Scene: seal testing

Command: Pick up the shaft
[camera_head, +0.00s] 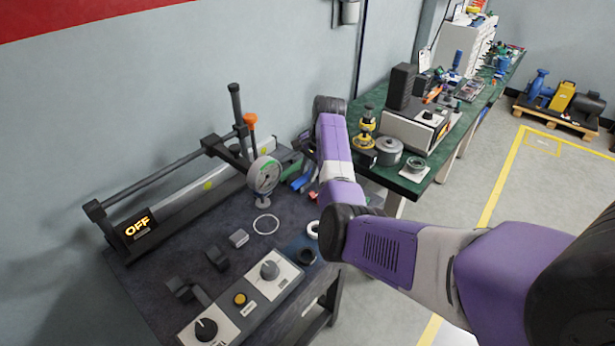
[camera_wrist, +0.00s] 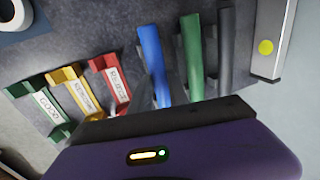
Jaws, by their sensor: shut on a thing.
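My gripper (camera_wrist: 165,125) shows as a purple housing with a dark front edge along the bottom of the wrist view. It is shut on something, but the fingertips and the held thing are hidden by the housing. I cannot make out the shaft for certain in either view. Just beyond the gripper are a blue bar (camera_wrist: 153,55), a green bar (camera_wrist: 191,50) and a dark grey bar (camera_wrist: 226,45) side by side. In the head view my arm reaches over the right end of the dark workbench (camera_head: 205,272) and covers most of the gripper.
Green (camera_wrist: 38,105), yellow (camera_wrist: 74,90) and red (camera_wrist: 110,82) labelled holders stand left of the bars. A dial gauge (camera_head: 264,175) and lever press (camera_head: 170,185) stand on the bench. A control panel (camera_head: 240,300) is at the front. A green-topped bench (camera_head: 435,170) is at right.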

